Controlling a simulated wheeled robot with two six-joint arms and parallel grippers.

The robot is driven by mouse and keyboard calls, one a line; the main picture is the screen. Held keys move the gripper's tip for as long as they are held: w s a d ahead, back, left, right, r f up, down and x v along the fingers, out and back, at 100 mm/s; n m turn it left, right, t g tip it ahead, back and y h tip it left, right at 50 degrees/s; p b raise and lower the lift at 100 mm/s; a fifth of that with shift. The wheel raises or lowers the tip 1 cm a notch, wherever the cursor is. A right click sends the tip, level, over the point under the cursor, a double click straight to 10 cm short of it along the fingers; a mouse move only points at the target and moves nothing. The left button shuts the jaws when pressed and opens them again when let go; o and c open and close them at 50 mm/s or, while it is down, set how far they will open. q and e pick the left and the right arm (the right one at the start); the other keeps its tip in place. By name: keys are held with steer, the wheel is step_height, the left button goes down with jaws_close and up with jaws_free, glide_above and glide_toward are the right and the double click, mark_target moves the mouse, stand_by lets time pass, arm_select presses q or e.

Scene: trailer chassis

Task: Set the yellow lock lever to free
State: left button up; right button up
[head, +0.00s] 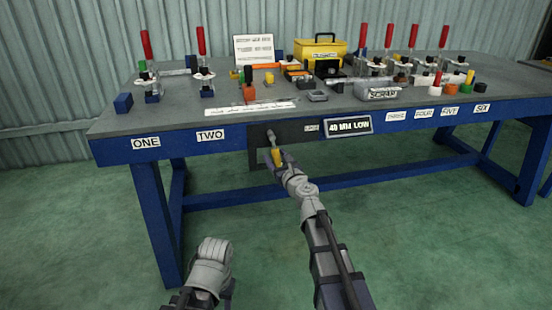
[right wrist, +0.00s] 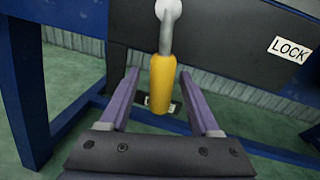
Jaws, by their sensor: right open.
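The lock lever has a yellow grip (head: 277,157) on a grey arm, which hangs from a pivot on the dark panel (head: 300,131) at the bench front. In the right wrist view the yellow grip (right wrist: 163,84) hangs nearly straight down. My right gripper (right wrist: 160,103) is open, with one purple finger on each side of the grip and a visible gap on both sides. A white LOCK label (right wrist: 289,49) is on the panel to the right of the lever. Another label (right wrist: 150,106) behind the grip is partly hidden and unreadable. My left arm shows at the bottom, but no left fingers show.
The blue bench's front edge carries ONE (head: 145,143) and TWO labels, and a 40 MM LOW sign (head: 347,125) right of the lever. Red-handled clamps, a yellow toolbox (head: 318,50) and small blocks stand on the top. The floor before the bench is clear.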

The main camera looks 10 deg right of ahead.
steer(key=s+d, duration=0.1)
steer(key=s, duration=0.6)
steer(key=shift+s+d, duration=0.25)
steer(key=shift+s, duration=0.1)
